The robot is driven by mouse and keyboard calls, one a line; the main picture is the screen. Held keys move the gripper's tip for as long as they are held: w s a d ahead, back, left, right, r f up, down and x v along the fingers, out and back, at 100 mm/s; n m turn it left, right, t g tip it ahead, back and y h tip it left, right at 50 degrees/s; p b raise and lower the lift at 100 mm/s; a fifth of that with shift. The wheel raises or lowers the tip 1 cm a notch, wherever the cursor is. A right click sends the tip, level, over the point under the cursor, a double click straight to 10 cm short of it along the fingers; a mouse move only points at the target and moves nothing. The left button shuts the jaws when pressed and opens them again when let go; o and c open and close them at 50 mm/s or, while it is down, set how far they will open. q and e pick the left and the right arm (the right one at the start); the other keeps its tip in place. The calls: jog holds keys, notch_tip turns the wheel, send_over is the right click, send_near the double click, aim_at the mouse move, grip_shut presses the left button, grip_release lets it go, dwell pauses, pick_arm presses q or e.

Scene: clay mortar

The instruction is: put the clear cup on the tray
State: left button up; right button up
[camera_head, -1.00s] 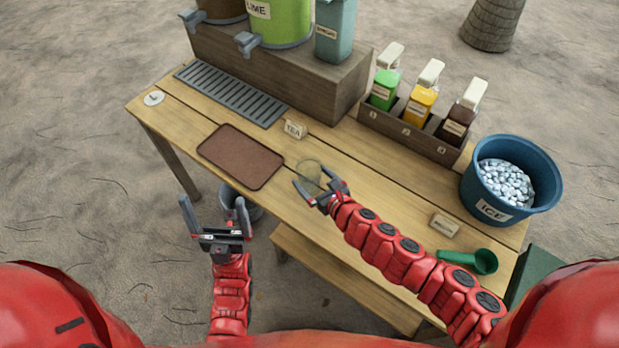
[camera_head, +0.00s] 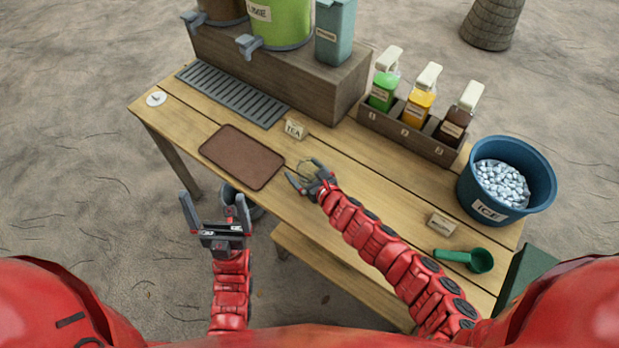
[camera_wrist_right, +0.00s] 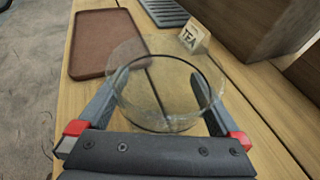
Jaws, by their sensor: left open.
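The clear cup (camera_wrist_right: 165,95) is a see-through glass tumbler, large in the right wrist view. It also shows faintly in the head view (camera_head: 307,171), over the table just right of the tray. My right gripper (camera_head: 303,170) has its two fingers on opposite sides of the cup, seemingly against its wall. Whether the cup's base touches the table is hard to tell. The brown tray (camera_head: 242,157) lies empty on the table, left of the cup, and shows beyond it in the right wrist view (camera_wrist_right: 100,42). My left gripper (camera_head: 213,205) is open and empty in front of the table.
A TEA sign (camera_head: 295,130) stands behind the cup. A drip grate (camera_head: 232,93) and dispensers on a wooden block (camera_head: 300,75) are at the back. A bottle rack (camera_head: 408,135), an ice bucket (camera_head: 508,180) and a green scoop (camera_head: 470,260) are to the right.

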jog(key=c, duration=1.3)
jog(key=shift+r, duration=0.15)
